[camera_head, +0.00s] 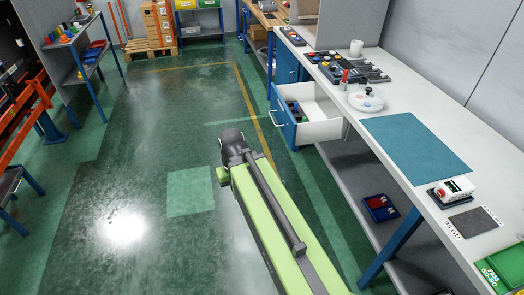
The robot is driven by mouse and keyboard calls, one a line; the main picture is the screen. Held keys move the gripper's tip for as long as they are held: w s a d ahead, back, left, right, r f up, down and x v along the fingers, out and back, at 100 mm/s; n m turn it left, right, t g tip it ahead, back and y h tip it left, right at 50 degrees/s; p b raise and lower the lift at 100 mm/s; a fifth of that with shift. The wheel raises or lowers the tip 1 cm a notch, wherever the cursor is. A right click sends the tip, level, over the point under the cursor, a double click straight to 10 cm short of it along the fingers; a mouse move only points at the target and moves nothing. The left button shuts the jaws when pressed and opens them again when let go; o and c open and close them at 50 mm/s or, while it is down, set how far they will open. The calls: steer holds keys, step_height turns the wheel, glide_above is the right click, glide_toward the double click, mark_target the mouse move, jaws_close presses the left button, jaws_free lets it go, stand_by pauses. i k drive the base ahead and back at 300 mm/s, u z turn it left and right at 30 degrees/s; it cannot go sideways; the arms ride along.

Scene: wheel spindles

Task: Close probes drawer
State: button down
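An open drawer (318,131) sticks out to the left from under the white bench. Its inside is white, its front (284,117) is blue with a pale bar handle (277,106), and a few small dark and blue items lie inside near the front. I cannot read a label on it. My green arm reaches up from the bottom of the picture and ends in a dark rounded joint left of and nearer than the drawer, apart from it. My gripper's fingers do not show.
The bench top (410,200) holds a blue mat (415,143), a round white dish (366,101), a red-button box (450,190) and a green tray (505,268). A blue bench leg (392,248) and lower shelf stand right of my arm. The green floor (170,120) left is clear.

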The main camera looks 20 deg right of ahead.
mark_target(325, 121)
steer(key=u, duration=0.6)
steer(key=i, duration=0.85)
steer(key=u, duration=0.3)
